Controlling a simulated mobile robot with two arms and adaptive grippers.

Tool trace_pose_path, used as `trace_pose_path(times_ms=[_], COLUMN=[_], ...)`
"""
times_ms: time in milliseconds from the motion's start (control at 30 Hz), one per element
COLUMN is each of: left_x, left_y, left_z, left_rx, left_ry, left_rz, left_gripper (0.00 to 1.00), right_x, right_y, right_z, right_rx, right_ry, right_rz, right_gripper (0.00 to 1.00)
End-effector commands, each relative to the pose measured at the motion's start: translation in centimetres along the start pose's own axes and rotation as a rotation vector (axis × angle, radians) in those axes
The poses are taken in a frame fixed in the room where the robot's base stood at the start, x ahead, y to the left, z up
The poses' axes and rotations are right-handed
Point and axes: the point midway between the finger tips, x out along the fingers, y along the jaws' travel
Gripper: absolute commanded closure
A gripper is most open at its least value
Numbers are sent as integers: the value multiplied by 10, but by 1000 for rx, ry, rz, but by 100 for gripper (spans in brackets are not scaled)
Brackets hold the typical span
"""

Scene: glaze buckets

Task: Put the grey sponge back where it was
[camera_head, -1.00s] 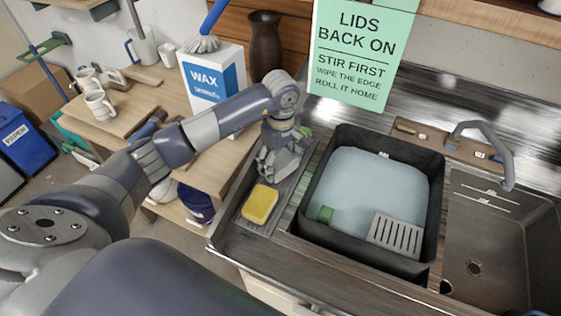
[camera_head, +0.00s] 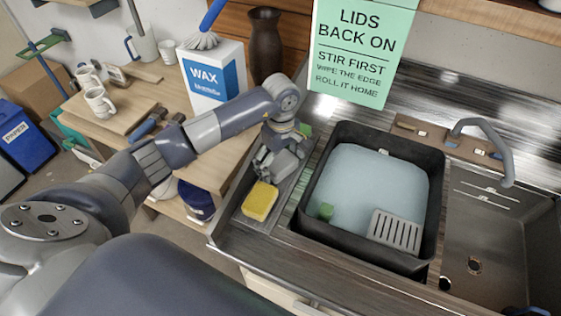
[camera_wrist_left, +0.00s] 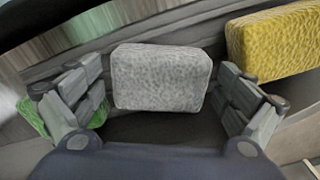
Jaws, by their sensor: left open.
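The grey sponge (camera_wrist_left: 160,77) shows in the left wrist view as a pale, speckled block between the two fingers of my left gripper (camera_wrist_left: 162,84). The fingers stand apart on either side of it; I cannot tell whether either one touches it. In the head view my left gripper (camera_head: 268,170) reaches down into a narrow metal tray (camera_head: 247,228) left of the dark basin, and the grey sponge is hard to tell from the fingers there. A yellow sponge (camera_head: 260,201) lies in the tray just in front of the gripper; it also shows in the wrist view (camera_wrist_left: 275,42). My right gripper is out of view.
A green piece (camera_head: 305,130) lies behind the gripper; green also shows at the left in the wrist view (camera_wrist_left: 33,116). A WAX box (camera_head: 214,76) stands behind the arm.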

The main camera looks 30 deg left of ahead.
Motion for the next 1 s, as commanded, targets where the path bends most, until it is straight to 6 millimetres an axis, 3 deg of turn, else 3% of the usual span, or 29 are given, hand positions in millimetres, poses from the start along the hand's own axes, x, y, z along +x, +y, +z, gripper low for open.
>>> trace_pose_path(times_ms=[167,700,1000], left_x=[-9,-107,-123], left_y=[1,1,0], left_z=[-1,0,0], left_rx=[0,-1,0], left_ry=[2,1,-1], left_rz=[4,3,0], left_gripper=[4,4,4], right_x=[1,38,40], right_y=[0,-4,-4], right_z=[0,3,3], right_rx=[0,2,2], right_ry=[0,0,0], right_rz=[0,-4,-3], right_gripper=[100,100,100])
